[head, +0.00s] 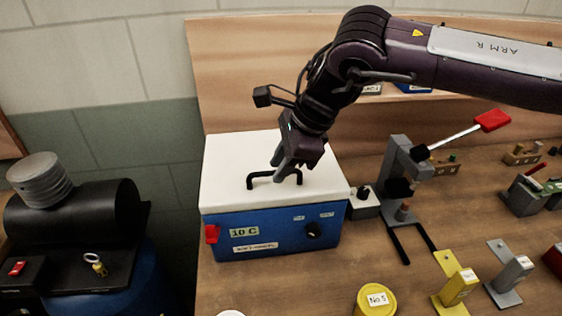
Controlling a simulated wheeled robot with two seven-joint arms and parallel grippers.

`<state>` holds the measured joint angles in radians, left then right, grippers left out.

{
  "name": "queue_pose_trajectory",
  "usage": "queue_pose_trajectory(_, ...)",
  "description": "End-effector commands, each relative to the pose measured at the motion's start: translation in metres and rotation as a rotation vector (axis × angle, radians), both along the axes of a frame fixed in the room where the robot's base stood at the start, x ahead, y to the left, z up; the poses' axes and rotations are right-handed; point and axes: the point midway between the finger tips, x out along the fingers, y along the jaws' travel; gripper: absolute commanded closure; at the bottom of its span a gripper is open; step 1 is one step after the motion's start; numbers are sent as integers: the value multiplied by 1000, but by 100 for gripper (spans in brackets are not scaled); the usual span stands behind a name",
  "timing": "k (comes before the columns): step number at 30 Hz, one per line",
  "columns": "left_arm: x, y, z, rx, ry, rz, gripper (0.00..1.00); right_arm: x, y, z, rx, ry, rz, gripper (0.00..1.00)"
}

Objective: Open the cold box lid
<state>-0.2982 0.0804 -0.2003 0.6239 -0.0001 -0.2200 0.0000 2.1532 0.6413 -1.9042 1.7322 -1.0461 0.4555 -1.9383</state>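The cold box (270,232) is blue with a white lid (228,165) and stands on the wooden bench. Its front has a "10 C" label, a black knob and a red latch at the left. The lid is down on the box. A black handle (262,174) stands on top of the lid. My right gripper (285,170) is at the right part of the handle, fingers pointing down. I cannot tell whether its fingers are closed on the handle. My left gripper is not in view.
A grey press with a red-tipped lever (490,120) stands right of the box. A small grey switch box (364,205) is close beside the cold box. Yellow (376,300) and grey items lie at the front right. A black compressor (75,218) is at the left.

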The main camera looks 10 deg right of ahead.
Motion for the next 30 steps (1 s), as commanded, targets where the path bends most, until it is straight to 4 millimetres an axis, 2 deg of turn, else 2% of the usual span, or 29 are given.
queue_pose_trajectory(1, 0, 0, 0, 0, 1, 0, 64, 0, 0, 0, 0, 0, 0, 82)
queue_pose_trajectory(5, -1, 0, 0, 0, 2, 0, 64, 0, 0, 0, 0, 0, 0, 99)
queue_pose_trajectory(17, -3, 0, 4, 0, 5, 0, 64, 1, 0, 4, 0, 6, -1, 100)
queue_pose_trajectory(23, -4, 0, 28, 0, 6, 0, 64, 6, 0, 20, 0, 55, -1, 100)
queue_pose_trajectory(30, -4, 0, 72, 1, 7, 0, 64, 21, 0, 49, 2, 125, -1, 100)
